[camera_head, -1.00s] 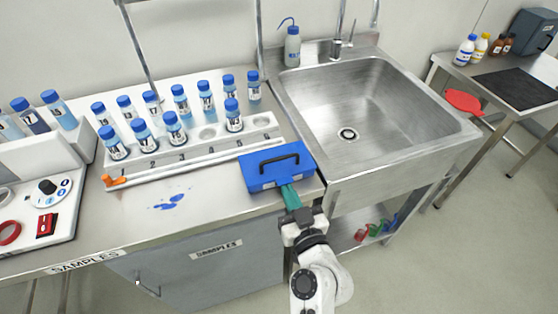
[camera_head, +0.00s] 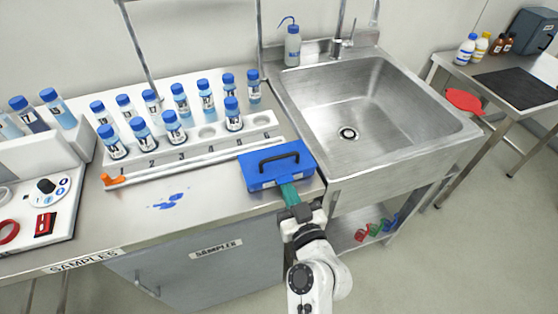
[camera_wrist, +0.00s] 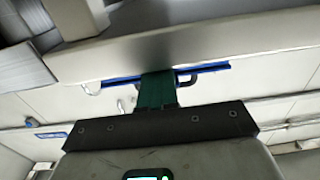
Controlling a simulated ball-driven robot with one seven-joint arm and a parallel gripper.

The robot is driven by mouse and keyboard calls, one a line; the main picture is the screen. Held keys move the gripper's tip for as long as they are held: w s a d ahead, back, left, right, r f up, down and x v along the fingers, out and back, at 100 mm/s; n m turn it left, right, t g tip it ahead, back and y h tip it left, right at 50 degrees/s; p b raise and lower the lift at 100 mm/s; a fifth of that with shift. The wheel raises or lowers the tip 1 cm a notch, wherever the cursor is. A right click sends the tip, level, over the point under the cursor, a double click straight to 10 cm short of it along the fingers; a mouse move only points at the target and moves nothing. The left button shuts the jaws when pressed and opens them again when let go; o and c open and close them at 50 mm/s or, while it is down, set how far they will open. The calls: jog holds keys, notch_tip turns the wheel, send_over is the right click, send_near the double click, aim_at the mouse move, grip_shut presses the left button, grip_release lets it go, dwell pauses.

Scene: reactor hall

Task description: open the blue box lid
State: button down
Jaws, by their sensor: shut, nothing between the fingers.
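The blue box (camera_head: 262,175) stands on the steel bench left of the sink. Its lid (camera_head: 260,159), with a black handle on top, lies shut and flat in the head view. My gripper (camera_head: 288,190) has green fingers, shut with nothing between them, at the front side of the box. The tips are at or just under the lid's front edge; I cannot tell whether they touch. In the wrist view the green fingers (camera_wrist: 158,90) reach toward a thin blue strip (camera_wrist: 208,67), probably part of the box. The fingertips' far ends are hidden there.
A white rack (camera_head: 200,155) with several blue-capped vials stands behind and left of the box. The steel sink (camera_head: 370,110) is at the right. Blue spots (camera_head: 170,200) mark the bench at left, with an orange piece (camera_head: 113,180) near the rack.

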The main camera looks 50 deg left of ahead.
aim_at(289, 170)
jog(key=shift+a, duration=0.15)
jog(key=shift+r, duration=0.15)
jog(key=shift+r+p, duration=2.5)
jog(key=shift+r, duration=0.85)
jog(key=shift+w+r, duration=0.1)
jog(key=shift+w+a+r+p, duration=0.25)
jog(key=shift+a+r, duration=0.3)
jog(key=shift+a, duration=0.1)
jog(key=shift+w+a+r+p, duration=0.3)
jog(key=shift+a+r, duration=0.2)
jog(key=shift+a, duration=0.2)
jog(key=shift+w+a+r+p, duration=0.2)
jog(key=shift+a+r+p, duration=0.05)
jog(key=shift+a+r, duration=0.35)
jog(key=shift+a, duration=0.2)
